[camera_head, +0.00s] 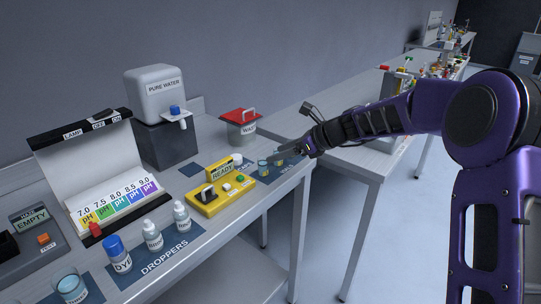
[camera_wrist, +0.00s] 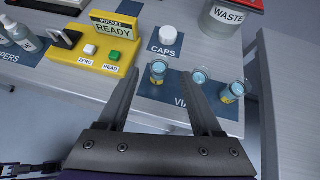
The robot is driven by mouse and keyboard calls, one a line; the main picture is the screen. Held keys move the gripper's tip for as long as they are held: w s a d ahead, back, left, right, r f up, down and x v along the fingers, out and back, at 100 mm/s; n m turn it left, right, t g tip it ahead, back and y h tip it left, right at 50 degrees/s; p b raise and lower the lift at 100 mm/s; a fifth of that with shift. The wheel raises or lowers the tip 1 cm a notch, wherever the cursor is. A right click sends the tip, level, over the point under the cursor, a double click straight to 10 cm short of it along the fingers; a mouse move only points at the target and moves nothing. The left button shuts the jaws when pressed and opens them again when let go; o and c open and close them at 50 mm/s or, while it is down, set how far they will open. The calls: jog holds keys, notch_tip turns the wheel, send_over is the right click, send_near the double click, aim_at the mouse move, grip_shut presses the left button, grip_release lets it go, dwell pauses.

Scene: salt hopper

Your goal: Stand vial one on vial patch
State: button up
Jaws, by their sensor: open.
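Several small clear vials with pale blue liquid show in the wrist view: a left vial (camera_wrist: 157,72), a middle vial (camera_wrist: 201,76) and a right vial (camera_wrist: 233,91). They stand at or over the dark blue vial patch (camera_wrist: 180,105), whose label is partly covered by my finger. I cannot read which is vial one. My gripper (camera_wrist: 162,76) is open and empty, its fingertips on either side of the left vial in the picture; I cannot tell the height gap. In the head view a vial (camera_head: 263,168) shows left of my gripper (camera_head: 284,154).
A yellow pocket meter (camera_wrist: 98,52) lies left of the vials. A white cap (camera_wrist: 168,35) sits on the caps patch behind. The waste pot (camera_wrist: 226,22) stands farther back. The table's right edge is close to the right vial. Dropper bottles (camera_head: 152,236) stand farther left.

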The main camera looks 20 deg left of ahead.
jog(key=v, duration=0.7)
jog(key=shift+p, duration=0.35)
jog(key=shift+d+r, duration=0.1)
